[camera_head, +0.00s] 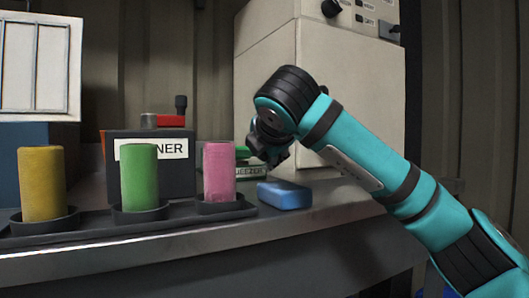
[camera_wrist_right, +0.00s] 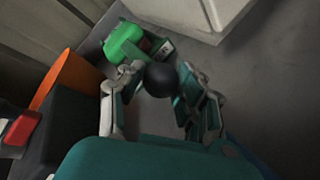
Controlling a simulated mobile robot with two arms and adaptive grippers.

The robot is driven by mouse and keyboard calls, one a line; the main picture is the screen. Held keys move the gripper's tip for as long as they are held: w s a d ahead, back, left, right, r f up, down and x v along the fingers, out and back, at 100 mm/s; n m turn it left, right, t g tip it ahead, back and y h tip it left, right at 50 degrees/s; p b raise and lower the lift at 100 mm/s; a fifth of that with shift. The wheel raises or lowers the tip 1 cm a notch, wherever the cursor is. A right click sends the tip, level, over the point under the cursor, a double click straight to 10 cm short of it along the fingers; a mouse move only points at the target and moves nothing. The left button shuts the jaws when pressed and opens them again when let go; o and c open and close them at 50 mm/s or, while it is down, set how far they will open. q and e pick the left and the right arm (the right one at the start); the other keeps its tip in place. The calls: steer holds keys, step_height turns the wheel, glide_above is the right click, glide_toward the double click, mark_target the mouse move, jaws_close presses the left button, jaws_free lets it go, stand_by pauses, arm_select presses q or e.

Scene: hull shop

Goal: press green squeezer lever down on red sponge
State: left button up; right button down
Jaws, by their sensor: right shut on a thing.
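My right gripper (camera_head: 268,152) is over the squeezer. In the right wrist view its fingers (camera_wrist_right: 163,95) are shut on a round black knob (camera_wrist_right: 160,79), which appears to be the end of the squeezer's lever. The lever's angle is hard to tell. My left gripper is not in view.
A blue block (camera_head: 284,195) lies at the bench's front edge, below my right gripper. Yellow (camera_head: 42,183), green (camera_head: 139,178) and pink (camera_head: 219,172) cylinders stand in a dark rack. A dark labelled box (camera_head: 120,150) is behind them. A large beige cabinet (camera_head: 350,90) stands behind my right arm.

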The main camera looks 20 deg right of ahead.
steer(key=shift+s+a+f, duration=0.1)
steer(key=shift+a+f, duration=0.05)
steer(key=c, duration=1.2)
jaws_free()
steer(key=shift+o, duration=1.2)
steer(key=shift+s+r, duration=0.2)
steer(key=shift+o, duration=0.2)
steer(key=shift+w, duration=0.1)
steer(key=v, duration=1.2)
